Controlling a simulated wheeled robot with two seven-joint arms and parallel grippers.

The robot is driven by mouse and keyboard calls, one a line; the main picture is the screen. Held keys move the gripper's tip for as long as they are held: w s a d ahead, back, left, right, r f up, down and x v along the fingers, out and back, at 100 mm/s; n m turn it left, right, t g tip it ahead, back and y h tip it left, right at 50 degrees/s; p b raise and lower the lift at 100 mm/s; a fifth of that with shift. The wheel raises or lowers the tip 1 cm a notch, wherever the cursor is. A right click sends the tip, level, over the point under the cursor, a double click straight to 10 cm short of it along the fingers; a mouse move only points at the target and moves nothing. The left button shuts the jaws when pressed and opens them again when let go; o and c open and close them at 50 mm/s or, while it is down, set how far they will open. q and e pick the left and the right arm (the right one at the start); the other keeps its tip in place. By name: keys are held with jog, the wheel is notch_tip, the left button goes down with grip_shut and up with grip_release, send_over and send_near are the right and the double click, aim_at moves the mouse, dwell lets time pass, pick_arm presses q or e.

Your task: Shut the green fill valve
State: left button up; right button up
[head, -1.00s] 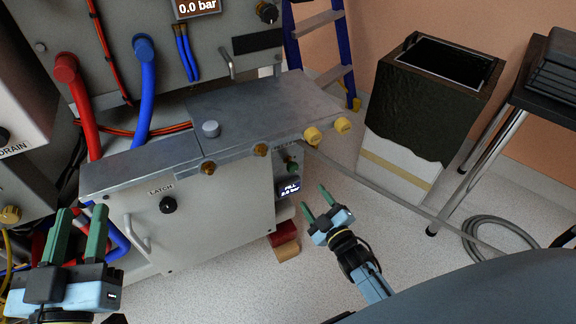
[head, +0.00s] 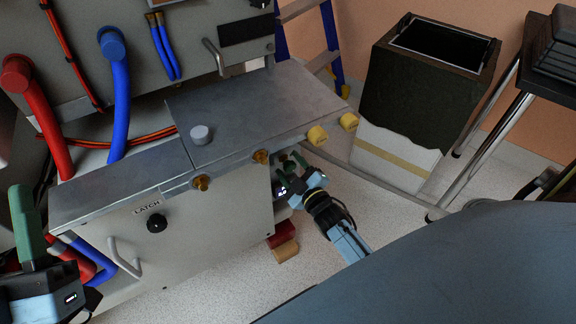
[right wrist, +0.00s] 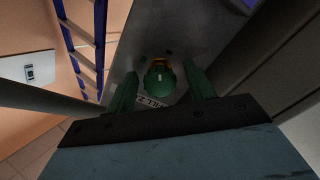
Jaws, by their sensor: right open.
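The green fill valve (right wrist: 159,80) is a round green knob on a grey panel, seen in the right wrist view above a label reading FILL. It stands between the two green fingers of my right gripper (right wrist: 160,88), with gaps on both sides. In the head view my right gripper (head: 291,169) is open at the right side of the grey cabinet (head: 200,232), below its overhanging top. There the valve is largely hidden by the fingers. My left gripper (head: 25,225) is cut off at the left edge, with one green finger clear, away from the valve.
Yellow caps (head: 318,135) and brass fittings (head: 261,157) stick out along the cabinet's top edge, close above my right gripper. Red (head: 281,234) and tan blocks lie on the floor below. A dark bin (head: 425,90) and a blue ladder (head: 331,45) stand behind.

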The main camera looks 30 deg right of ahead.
jog(key=shift+c, duration=0.3)
jog(key=c, duration=0.9)
jog(key=shift+r, duration=0.1)
jog(key=shift+m+p, duration=0.75)
jog(key=shift+m, duration=0.55)
jog(key=shift+m+p, duration=0.4)
jog(key=shift+m, duration=0.5)
pick_arm(q)
notch_tip(320, 180, down, 7)
jog(key=w+g+y, duration=0.1)
jog(key=w+g, duration=0.1)
jog(key=g, duration=0.3)
jog(key=shift+w+y, duration=0.25)
jog(key=shift+y, duration=0.15)
pick_arm(e)
jog(key=shift+m, duration=0.8)
pick_arm(q)
jog(key=shift+a+r, duration=0.1)
